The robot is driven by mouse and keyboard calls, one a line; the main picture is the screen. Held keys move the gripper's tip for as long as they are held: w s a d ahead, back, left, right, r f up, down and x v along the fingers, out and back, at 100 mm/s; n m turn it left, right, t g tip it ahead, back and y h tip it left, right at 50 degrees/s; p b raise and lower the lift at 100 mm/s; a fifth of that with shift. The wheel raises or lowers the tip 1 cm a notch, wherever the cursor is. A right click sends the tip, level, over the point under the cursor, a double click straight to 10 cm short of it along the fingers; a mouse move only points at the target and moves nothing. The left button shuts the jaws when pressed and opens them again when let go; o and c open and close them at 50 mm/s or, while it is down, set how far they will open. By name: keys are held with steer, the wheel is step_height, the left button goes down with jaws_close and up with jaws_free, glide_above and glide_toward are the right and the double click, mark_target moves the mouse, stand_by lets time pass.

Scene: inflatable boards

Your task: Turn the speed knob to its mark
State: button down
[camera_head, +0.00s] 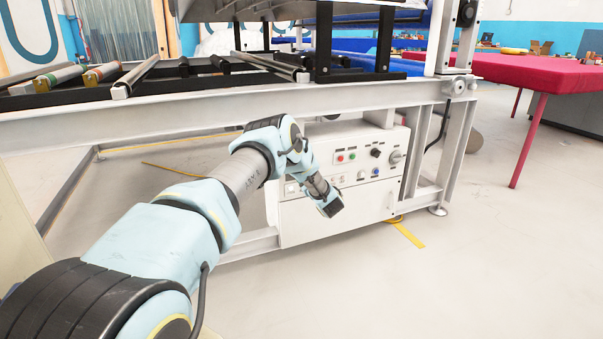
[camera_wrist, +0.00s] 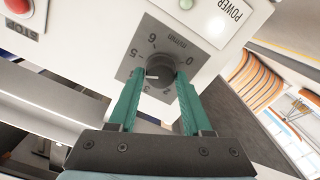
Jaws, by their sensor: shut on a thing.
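The speed knob (camera_wrist: 160,72) is dark and round, on a grey dial plate (camera_wrist: 134,62) marked in m/min with figures from 0 to 6. A short white pointer line shows on the knob, toward the left of the picture. My gripper (camera_wrist: 160,82) has its two green fingers on either side of the knob, shut on it. In the head view the end of my arm (camera_head: 328,203) is at the front of the white control panel (camera_head: 330,225). The fingers and this knob cannot be made out there.
A red STOP button (camera_wrist: 18,6), a green lamp (camera_wrist: 187,4) and a POWER label (camera_wrist: 228,10) are near the knob. The panel sits under a grey machine frame (camera_head: 420,92). A red table (camera_head: 540,75) stands at right, with open floor (camera_head: 480,280) in front.

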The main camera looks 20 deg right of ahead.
steer(key=m, duration=0.4)
steer(key=shift+d+m, duration=0.1)
steer(key=shift+m, duration=0.3)
stand_by(0.4)
steer(key=shift+c, duration=1.7)
jaws_free()
steer(key=s+d+p, duration=0.1)
steer(key=s, duration=0.9)
steer(key=shift+s+d+p, duration=0.15)
steer(key=shift+s+p, duration=0.2)
steer(key=shift+s, duration=0.05)
